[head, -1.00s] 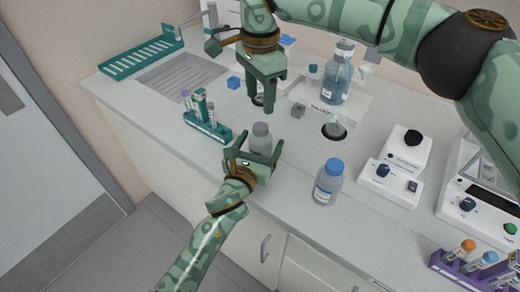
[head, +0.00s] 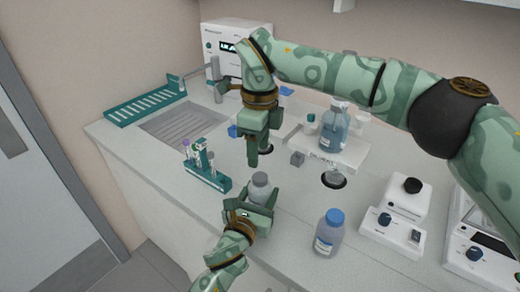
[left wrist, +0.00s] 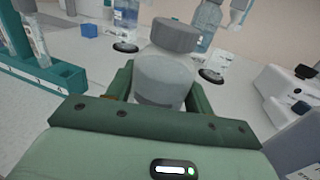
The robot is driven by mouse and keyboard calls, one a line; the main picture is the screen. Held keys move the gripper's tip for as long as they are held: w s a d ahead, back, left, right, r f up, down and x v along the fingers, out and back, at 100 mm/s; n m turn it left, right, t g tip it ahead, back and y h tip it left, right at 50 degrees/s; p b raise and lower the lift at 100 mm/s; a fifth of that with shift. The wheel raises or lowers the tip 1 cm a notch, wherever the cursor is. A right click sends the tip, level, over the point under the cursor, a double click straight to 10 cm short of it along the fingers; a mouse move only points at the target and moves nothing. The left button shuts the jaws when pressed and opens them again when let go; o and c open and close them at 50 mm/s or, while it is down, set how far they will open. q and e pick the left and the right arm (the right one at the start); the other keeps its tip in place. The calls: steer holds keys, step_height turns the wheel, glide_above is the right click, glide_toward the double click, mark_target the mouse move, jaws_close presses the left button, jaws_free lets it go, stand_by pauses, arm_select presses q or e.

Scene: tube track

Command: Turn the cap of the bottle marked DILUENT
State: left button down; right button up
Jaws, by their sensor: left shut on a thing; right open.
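A pale bottle with a grey cap (head: 260,180) stands upright between the fingers of my left gripper (head: 258,208), which is shut on it near the counter's front. In the left wrist view its grey cap (left wrist: 175,36) is clear above the fingers; no label can be read there. My right gripper (head: 256,160) is open and points down just above and behind the grey cap, apart from it; its fingers overlap in this view. A second bottle with a blue cap (head: 329,235) stands free to the right; its label is too small to read.
A teal tube rack (head: 207,178) stands left of the held bottle. White devices (head: 395,215) line the right. Bare counter lies between the two capped bottles.

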mark_target(260, 177)
steer(key=m, duration=0.9)
steer(key=shift+m, duration=0.4)
steer(key=m, duration=0.6)
steer(key=shift+r, duration=0.1)
steer(key=m, duration=0.6)
steer(key=shift+d, duration=0.1)
steer(key=m, duration=0.7)
steer(key=shift+m, duration=0.6)
steer(key=shift+f, duration=0.45)
step_height(260, 177, down, 7)
